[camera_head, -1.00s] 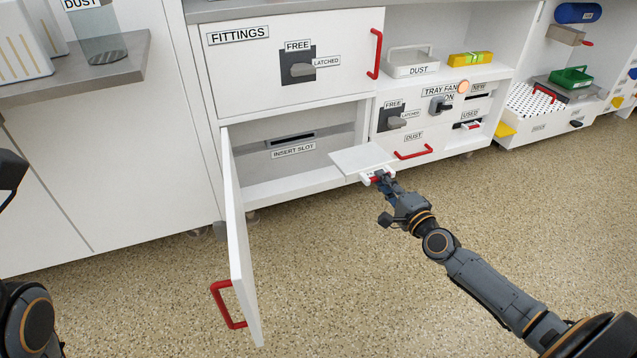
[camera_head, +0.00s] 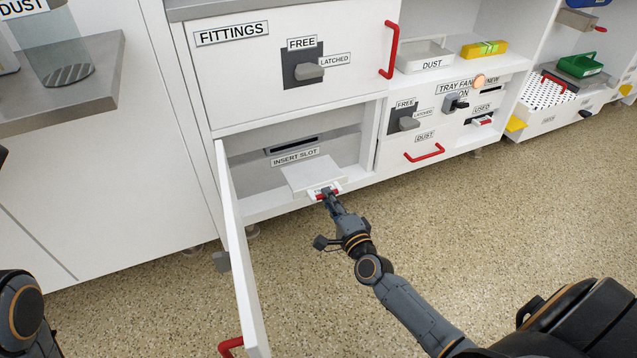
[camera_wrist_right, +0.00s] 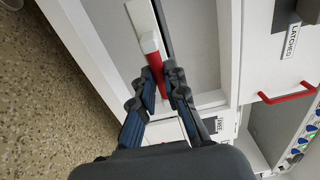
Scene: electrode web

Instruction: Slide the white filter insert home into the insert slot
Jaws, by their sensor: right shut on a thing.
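The white filter insert (camera_head: 312,174) is a flat white plate with a red handle at its near end. My right gripper (camera_head: 328,194) is shut on that handle, which also shows red between the fingers in the right wrist view (camera_wrist_right: 155,70). The plate lies flat in front of the open compartment, its far edge pointing in below the slot label. The insert slot (camera_head: 291,146) is a dark horizontal opening in the compartment's back wall, above the label "INSERT SLOT". The plate is apart from the slot. My left gripper is out of view; only part of that arm shows at the left edge.
The compartment door (camera_head: 240,250) stands open to the left, with a red handle (camera_head: 231,346) low on it. A closed FITTINGS front (camera_head: 240,75) is above. To the right are the tray fan panel and a red DUST handle (camera_head: 424,153). The floor in front is clear.

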